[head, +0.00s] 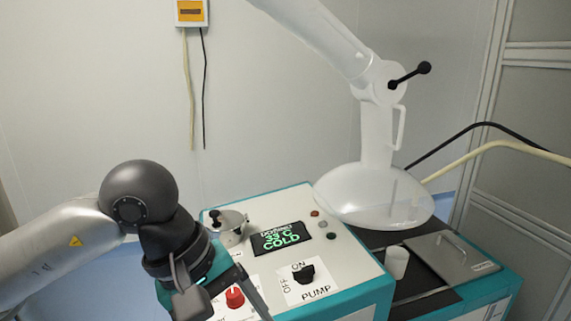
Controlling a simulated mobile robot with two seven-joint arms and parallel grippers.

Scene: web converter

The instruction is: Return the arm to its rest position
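My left arm comes in from the left. Its dark gripper (226,304) is over the front left part of the machine's control panel (345,268). Its two fingers stand apart, with a red knob (235,297) showing between them. I see nothing held, though the lower fingertips are near the bottom edge of the picture. Whether the fingers touch the panel, I cannot tell. My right gripper is not in view. The gripper covers part of the panel's labels near the red knob.
A white cup (397,262) stands beside a metal cover (452,262).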

